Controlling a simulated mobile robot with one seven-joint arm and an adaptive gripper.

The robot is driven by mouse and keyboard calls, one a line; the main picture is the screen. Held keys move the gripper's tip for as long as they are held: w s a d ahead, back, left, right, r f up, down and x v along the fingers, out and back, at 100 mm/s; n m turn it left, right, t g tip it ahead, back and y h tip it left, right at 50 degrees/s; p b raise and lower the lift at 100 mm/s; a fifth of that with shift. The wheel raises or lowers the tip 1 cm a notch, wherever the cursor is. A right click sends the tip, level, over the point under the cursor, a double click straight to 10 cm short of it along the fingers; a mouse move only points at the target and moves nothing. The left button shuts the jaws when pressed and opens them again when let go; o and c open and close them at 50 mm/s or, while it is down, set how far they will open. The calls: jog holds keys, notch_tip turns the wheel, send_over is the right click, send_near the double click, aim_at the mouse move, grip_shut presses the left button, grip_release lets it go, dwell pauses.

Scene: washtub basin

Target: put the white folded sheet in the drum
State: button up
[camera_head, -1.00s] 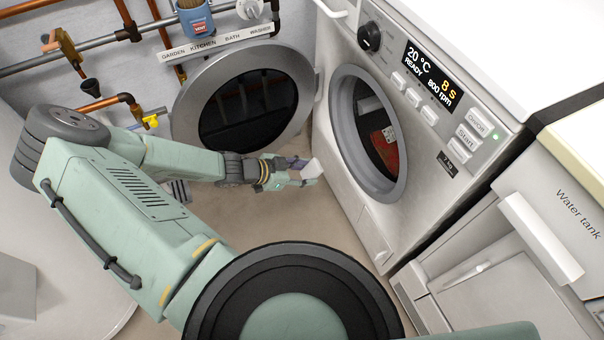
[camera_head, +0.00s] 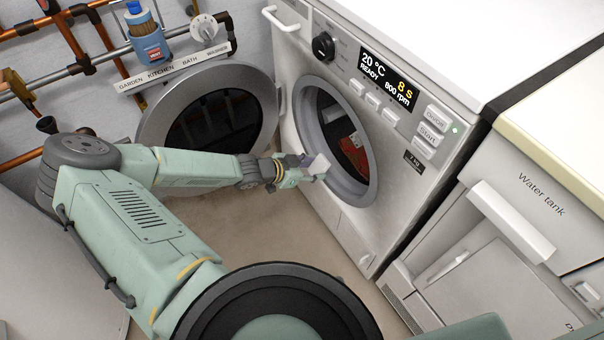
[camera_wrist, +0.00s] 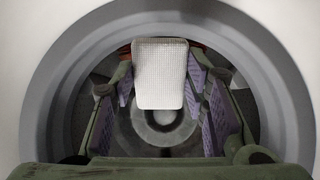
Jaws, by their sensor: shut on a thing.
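The white folded sheet (camera_wrist: 160,72) is held between the purple-padded fingers of my gripper (camera_wrist: 163,85) in the wrist view. In the head view the small white sheet (camera_head: 318,166) shows at the tip of my gripper (camera_head: 300,162), in front of the washer's round opening. The grey door ring (camera_head: 308,112) surrounds the dark drum (camera_head: 352,150). In the wrist view the ring (camera_wrist: 62,85) frames the gripper, and the drum's inside lies behind the sheet. A red item (camera_head: 355,148) shows inside the drum, partly hidden.
The washer's round door (camera_head: 150,122) stands open to the left of the opening. Pipes (camera_head: 95,65) and a blue can (camera_head: 150,45) are on the wall behind. A cabinet marked Water tank (camera_head: 540,195) stands at the right. The floor (camera_head: 270,235) below the gripper is clear.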

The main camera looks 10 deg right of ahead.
jog(key=w+d+b, duration=0.2)
jog(key=d, duration=0.3)
jog(key=w+d+b, duration=0.2)
jog(key=d, duration=0.4)
jog(key=w+d+b, duration=0.2)
jog(key=d, duration=0.4)
jog(key=shift+w+d+f, duration=0.1)
jog(key=shift+w+d+b, duration=0.2)
jog(key=shift+w+d, duration=0.05)
jog(key=shift+d, duration=0.3)
jog(key=shift+w+d+b, duration=0.2)
jog(key=shift+d, duration=0.35)
jog(key=o, duration=0.9)
jog(key=v, duration=1.2)
